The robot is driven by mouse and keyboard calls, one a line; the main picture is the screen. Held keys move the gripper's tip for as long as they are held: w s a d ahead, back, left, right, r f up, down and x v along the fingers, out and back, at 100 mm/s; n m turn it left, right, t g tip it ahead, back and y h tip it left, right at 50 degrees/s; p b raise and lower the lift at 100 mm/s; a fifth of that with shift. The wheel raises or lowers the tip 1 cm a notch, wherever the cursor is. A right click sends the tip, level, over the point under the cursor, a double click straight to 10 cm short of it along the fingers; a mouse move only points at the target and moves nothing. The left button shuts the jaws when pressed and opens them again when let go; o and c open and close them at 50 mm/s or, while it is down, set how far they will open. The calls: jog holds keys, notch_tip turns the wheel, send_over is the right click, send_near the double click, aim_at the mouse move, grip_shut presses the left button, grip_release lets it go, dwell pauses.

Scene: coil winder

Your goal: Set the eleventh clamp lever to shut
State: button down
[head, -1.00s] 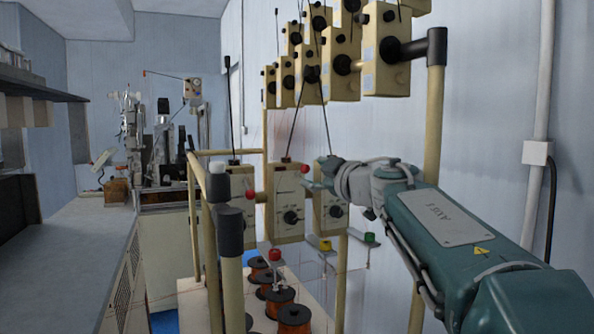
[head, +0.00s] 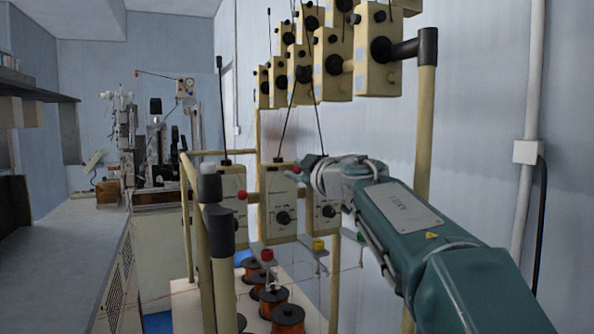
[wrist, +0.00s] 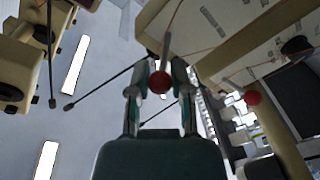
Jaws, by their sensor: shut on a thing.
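My gripper (head: 299,175) is at the upper right of the middle cream tensioner box (head: 281,208) in the lower row. In the wrist view its two fingers (wrist: 160,80) are closed around the red ball knob (wrist: 160,83) of a thin clamp lever on a cream box (wrist: 225,40). In the head view that knob is mostly hidden by my fingers. No number is readable on the boxes.
A right box (head: 324,214) sits partly behind my gripper. Cream frame posts with dark caps (head: 218,222) stand in front. Copper spools (head: 288,318) and another red knob (head: 267,254) are below. An upper row of boxes (head: 332,65) hangs above. Thin rods (wrist: 110,84) cross near the fingers.

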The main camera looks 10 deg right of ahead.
jog(key=shift+f, duration=0.2)
jog(key=shift+s+f+n+t+y, duration=0.15)
jog(key=shift+f+t+y, duration=0.2)
jog(key=shift+t, duration=0.35)
jog(key=shift+w+f+n+t+y, duration=0.1)
jog(key=shift+f+t+y, duration=0.2)
jog(key=shift+t, duration=0.4)
jog(key=shift+s+f+n+t+y, duration=0.15)
jog(key=shift+f+t+y, duration=0.2)
jog(key=shift+t, duration=0.35)
jog(key=shift+w+f+n+t+y, duration=0.15)
jog(key=shift+f+n+t+y, duration=0.4)
jog(key=shift+t+y, duration=0.35)
jog(key=shift+w+f+n+t+y, duration=0.15)
jog(key=shift+f+n+t+y, duration=0.4)
jog(key=shift+t+y, duration=0.3)
jog(key=shift+y, duration=0.25)
jog(key=c, duration=0.5)
grip_release()
jog(key=shift+a, duration=0.1)
jog(key=shift+t, duration=0.25)
jog(key=v, duration=1.2)
jog(key=shift+h, duration=0.5)
